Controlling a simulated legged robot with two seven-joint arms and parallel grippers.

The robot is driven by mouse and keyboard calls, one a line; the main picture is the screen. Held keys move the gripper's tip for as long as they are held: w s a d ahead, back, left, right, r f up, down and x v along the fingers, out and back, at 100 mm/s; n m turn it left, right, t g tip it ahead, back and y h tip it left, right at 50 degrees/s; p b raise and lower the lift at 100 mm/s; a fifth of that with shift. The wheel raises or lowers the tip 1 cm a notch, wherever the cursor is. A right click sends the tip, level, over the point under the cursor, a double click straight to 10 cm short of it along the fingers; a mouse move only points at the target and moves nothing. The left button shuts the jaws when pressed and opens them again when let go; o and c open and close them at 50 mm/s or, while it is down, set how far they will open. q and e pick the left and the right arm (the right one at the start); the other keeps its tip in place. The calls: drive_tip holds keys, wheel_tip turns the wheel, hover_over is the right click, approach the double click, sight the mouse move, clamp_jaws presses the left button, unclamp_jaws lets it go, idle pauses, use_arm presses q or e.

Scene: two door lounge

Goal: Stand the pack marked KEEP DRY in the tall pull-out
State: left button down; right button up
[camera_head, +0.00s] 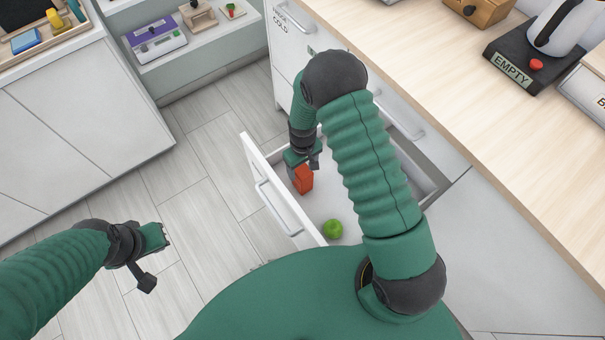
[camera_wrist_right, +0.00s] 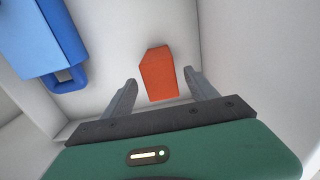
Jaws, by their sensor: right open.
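An orange-red pack (camera_head: 303,179) stands upright in an open white drawer (camera_head: 272,185). No marking is readable on it. My right gripper (camera_head: 303,160) is open and reaches into the drawer just above the pack. In the right wrist view, the pack (camera_wrist_right: 160,75) shows between and just beyond the two open fingertips (camera_wrist_right: 160,84), with a gap on each side; nothing is held.
A green apple (camera_head: 333,229) lies in the drawer's near part. The wrist view shows a blue object with a handle (camera_wrist_right: 42,38) beside the pack. The wooden counter (camera_head: 440,75) holds a kettle (camera_head: 560,25) on a base marked EMPTY. The floor left of the drawer is clear.

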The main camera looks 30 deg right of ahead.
wheel_tip(320, 180, up, 3)
drive_tip(key=shift+f, duration=0.2)
drive_tip(key=s+a+r+t, duration=0.1)
drive_tip(key=s+r, duration=0.5)
drive_tip(key=r, duration=0.3)
drive_tip(key=s+a+r+m+t, duration=0.1)
drive_tip(key=s+a+r, duration=0.1)
drive_tip(key=s+r, duration=0.4)
wheel_tip(320, 180, up, 4)
drive_tip(key=shift+s+r+m+t, duration=0.1)
drive_tip(key=shift+s+m+t, duration=0.1)
drive_tip(key=shift+m+t, duration=0.1)
